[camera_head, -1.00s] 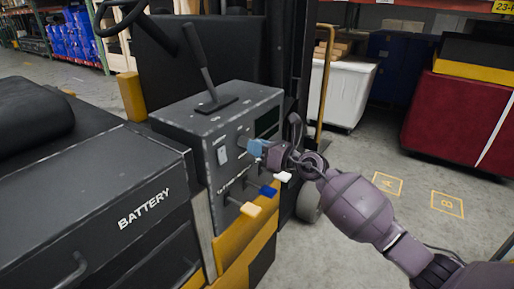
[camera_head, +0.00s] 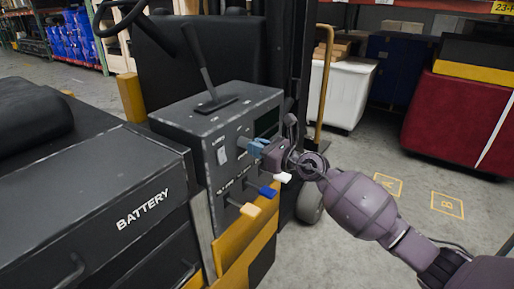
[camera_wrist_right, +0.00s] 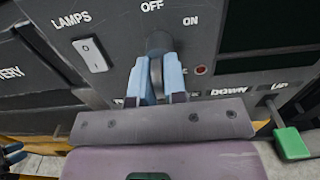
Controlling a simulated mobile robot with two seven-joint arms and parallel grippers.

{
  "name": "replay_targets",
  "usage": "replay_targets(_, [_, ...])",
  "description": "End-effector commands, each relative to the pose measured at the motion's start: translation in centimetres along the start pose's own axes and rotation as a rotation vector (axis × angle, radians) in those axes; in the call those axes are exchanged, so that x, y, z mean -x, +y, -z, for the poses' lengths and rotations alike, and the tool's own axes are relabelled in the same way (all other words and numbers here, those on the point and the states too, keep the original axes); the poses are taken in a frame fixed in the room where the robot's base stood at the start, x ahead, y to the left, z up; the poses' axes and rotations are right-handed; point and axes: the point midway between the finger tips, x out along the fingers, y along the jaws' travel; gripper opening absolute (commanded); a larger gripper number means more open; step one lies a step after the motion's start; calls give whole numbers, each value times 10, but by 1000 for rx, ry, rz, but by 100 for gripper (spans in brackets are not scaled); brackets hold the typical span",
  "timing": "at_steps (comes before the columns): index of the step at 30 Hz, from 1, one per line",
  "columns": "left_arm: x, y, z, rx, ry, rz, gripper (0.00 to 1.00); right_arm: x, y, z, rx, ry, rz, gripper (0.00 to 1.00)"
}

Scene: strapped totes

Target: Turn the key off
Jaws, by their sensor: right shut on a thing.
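The grey key (camera_wrist_right: 156,72) sits in its round switch on the dark control panel (camera_head: 238,107). OFF is printed above the switch and ON to its upper right. My right gripper (camera_wrist_right: 159,88) is shut on the key, one blue finger on each side. The key stands about upright in the wrist view, toward OFF; its exact angle is partly hidden by the fingers. The right gripper also shows in the head view (camera_head: 254,146), at the panel's face. What looks like my left gripper (camera_wrist_right: 12,155) is at the lower left edge of the wrist view, its jaws unclear.
A LAMPS rocker switch (camera_wrist_right: 90,54) is left of the key and a small red light (camera_wrist_right: 201,70) right of it. A green knob (camera_wrist_right: 291,143) is at lower right.

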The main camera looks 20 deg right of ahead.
Motion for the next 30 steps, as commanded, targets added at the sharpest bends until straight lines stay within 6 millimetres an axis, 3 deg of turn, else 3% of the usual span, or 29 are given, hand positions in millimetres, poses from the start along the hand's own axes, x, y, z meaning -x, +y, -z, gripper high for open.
replay_targets(1, [0,0,-1,0,-2,0,43,0,0,1,0,2,0,0])
replay_targets(2, [1,0,-1,0,-3,0,43,0,0,1,0,2,0,14])
replay_targets(6, [2,0,-4,1,-7,1,43,0,0,1,-1,2,0,34])
replay_targets(17, [5,-1,-9,2,-17,3,43,5,-1,1,-1,1,1,34])
replay_targets(30, [3,-1,-7,1,-13,2,43,76,0,2,0,5,1,34])
